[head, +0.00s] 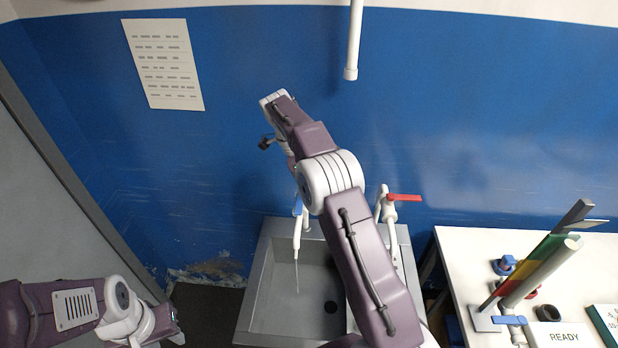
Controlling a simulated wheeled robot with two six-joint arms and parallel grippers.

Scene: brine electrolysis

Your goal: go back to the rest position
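My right arm reaches up over the sink (257,300) toward the blue wall. Its wrist end (276,135) is above and behind the white tap with the blue handle (297,242). The fingers are mostly hidden behind my own arm, so their opening cannot be seen. A thin pale streak, like water, shows below this tap's spout. My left gripper (174,328) is low at the left, left of the sink and apart from it. Its fingers are small and partly cut off by the bottom edge.
A second white tap with a red handle (404,198) stands at the sink's right. A white table (465,250) at the right holds a tilted tube apparatus (540,272), a blue-topped item (503,265) and a READY sign (560,336). A white pipe (353,40) hangs above.

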